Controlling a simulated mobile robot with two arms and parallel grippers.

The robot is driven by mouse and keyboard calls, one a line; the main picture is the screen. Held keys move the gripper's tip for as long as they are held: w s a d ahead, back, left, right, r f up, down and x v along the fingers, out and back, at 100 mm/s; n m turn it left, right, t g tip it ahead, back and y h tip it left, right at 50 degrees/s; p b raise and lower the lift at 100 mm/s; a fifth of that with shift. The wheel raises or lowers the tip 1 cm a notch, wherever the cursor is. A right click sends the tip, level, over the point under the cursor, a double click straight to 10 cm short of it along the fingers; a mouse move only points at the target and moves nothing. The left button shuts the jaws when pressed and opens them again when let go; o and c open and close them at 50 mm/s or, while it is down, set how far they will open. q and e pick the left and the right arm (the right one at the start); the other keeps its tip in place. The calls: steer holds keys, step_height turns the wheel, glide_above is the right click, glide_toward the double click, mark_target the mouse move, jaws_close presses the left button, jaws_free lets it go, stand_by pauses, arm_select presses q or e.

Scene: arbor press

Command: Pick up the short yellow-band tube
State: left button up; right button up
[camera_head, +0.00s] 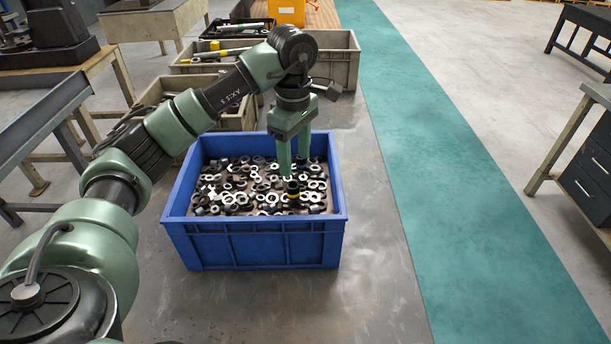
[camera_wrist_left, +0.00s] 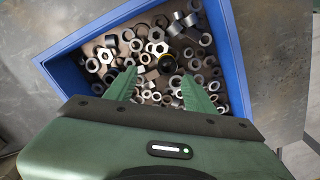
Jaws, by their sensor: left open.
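The short yellow-band tube (camera_head: 293,188) is dark with a yellow ring and stands among loose metal parts in the blue bin (camera_head: 262,250). It also shows in the left wrist view (camera_wrist_left: 167,64), just beyond and between the fingertips. My left gripper (camera_head: 294,168) points down over the bin, open and empty, with its fingertips a little above the tube in the head view. In the left wrist view its two green fingers (camera_wrist_left: 158,76) stand apart. My right gripper is in neither view.
Several nuts and rings (camera_wrist_left: 132,45) crowd around the tube inside the bin walls. Behind it stand a beige crate (camera_head: 236,118) and another crate (camera_head: 340,62) with tools. The grey bench top (camera_head: 375,230) is clear to the right and front of the bin.

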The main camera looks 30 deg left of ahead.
mark_target(293, 185)
arm_select(q)
steer(key=f, duration=0.1)
steer(key=s+f+p, duration=0.1)
steer(key=f+p, duration=0.1)
steer(key=shift+s+f, duration=0.3)
step_height(293, 185, down, 3)
steer(key=shift+w+d+r+p, duration=0.1)
steer(key=shift+w+r+p, duration=0.1)
steer(key=shift+p, duration=0.45)
steer(key=shift+f, duration=0.4)
jaws_close()
